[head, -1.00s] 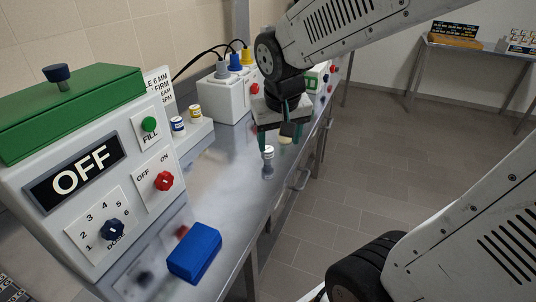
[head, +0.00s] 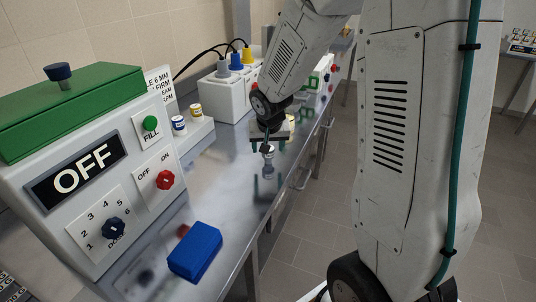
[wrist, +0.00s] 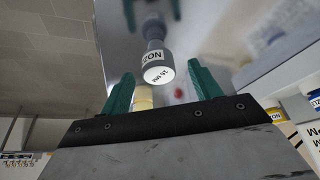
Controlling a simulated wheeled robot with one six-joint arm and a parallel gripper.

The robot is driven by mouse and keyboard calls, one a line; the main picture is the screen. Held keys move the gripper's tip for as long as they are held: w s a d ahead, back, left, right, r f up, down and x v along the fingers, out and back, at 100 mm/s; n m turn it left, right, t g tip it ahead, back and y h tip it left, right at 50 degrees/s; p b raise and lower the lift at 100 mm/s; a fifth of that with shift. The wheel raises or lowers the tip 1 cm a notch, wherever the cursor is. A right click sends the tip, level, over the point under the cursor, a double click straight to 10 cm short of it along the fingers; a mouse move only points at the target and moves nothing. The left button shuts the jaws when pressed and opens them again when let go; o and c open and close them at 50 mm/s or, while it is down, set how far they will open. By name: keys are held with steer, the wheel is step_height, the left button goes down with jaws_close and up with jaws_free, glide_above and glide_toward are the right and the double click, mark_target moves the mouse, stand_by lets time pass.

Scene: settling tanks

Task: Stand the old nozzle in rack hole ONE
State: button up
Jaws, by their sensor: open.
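A grey nozzle (head: 268,170) with a white label stands upright on the steel bench near its front edge. In the wrist view the nozzle (wrist: 154,53) shows its label ending in "IZON" and a white end face with print. My gripper (head: 269,147) is open just above the nozzle. In the wrist view its two teal fingers (wrist: 160,72) are spread with the nozzle end between and ahead of them, apart from both. No rack hole marked ONE can be made out.
The dosing box (head: 83,175) reading OFF stands at the left, with a blue block (head: 195,251) before it. A white stand (head: 198,132) holds a blue-labelled and a yellow-labelled piece. A white box (head: 226,97) with cabled plugs is behind. Bench between is clear.

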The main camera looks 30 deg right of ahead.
steer(key=shift+x, duration=1.5)
steer(key=c, duration=1.2)
steer(key=shift+o, duration=0.2)
